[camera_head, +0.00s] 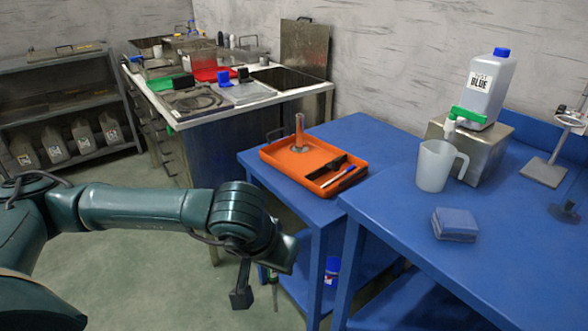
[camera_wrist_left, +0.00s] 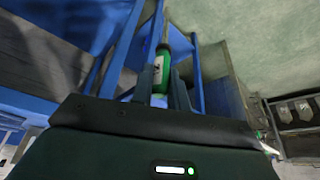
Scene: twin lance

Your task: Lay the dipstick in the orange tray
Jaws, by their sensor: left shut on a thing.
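My left gripper (camera_head: 257,288) hangs low in front of the blue benches in the head view, pointing down. It is shut on the dipstick, whose green handle (camera_wrist_left: 161,68) sits between the fingers in the left wrist view, with a thin shaft running on past it. In the head view only a small green part of the dipstick (camera_head: 272,276) shows beside the finger. The orange tray (camera_head: 290,174) lies on the small blue bench, above and right of the gripper and apart from it. My right gripper is not in view.
The tray holds an upright clear cylinder (camera_head: 299,133), a black item (camera_head: 327,168) and a blue-and-white pen-like item (camera_head: 338,178). The taller blue bench (camera_head: 400,210) at right carries a white jug (camera_head: 436,165) and a blue pad (camera_head: 454,225). A blue-capped bottle (camera_head: 332,270) stands below.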

